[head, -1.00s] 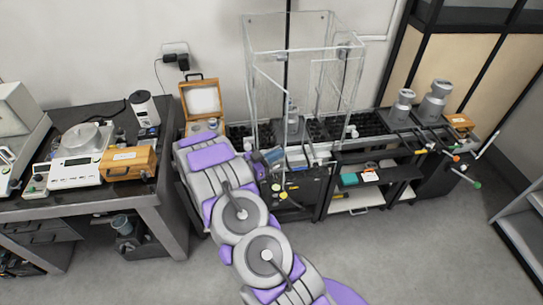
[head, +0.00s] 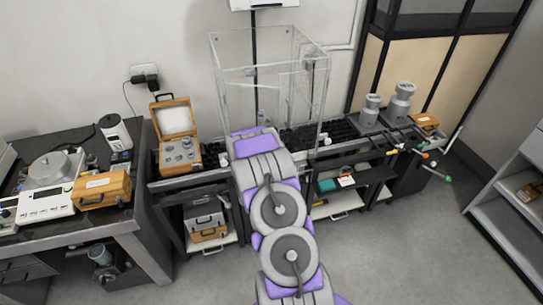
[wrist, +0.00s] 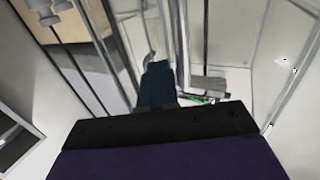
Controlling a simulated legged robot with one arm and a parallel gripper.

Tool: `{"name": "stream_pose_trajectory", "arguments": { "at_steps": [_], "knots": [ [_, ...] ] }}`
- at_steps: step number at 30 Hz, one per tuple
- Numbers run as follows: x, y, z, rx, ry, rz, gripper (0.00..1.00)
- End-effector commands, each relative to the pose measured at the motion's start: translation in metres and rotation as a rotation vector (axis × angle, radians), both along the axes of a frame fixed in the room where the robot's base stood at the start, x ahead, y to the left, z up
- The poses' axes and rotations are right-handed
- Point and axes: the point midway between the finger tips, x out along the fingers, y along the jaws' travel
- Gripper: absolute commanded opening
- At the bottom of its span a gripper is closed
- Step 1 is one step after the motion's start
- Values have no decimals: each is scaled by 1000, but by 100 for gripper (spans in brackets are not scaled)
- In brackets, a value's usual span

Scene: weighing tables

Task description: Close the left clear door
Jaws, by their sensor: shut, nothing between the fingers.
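The clear enclosure (head: 222,70) stands on the bench against the wall in the head view. Its front has clear panels with pale edges, and the lower left front is hidden behind my arm. I cannot tell for sure which panel is the left clear door, or how far it stands open. My gripper (wrist: 158,85) is shut and empty in the wrist view, its dark blue fingers pointing in among pale clear-panel edges. One upright edge (wrist: 183,45) rises just right of the fingers; I cannot tell whether they touch. In the head view the gripper is hidden behind my arm.
An open wooden weight case (head: 179,150) stands left of the enclosure. Metal weights (head: 399,101) stand on the bench to its right. A balance (head: 47,200) and a closed wooden case (head: 103,190) sit on the left table. The floor in front is free.

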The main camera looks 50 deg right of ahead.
Motion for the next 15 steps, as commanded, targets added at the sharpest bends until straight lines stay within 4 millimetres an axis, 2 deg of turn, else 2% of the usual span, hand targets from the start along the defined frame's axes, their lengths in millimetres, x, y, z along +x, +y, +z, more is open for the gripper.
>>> {"name": "stream_pose_trajectory", "arguments": {
  "at_steps": [1, 5, 15],
  "knots": [
    [-1, -9, 0, -1, 0, 22, 0],
    [5, -23, -1, 0, 1, 96, 0],
    [25, -46, -2, 1, 0, 101, 0]
  ]
}}
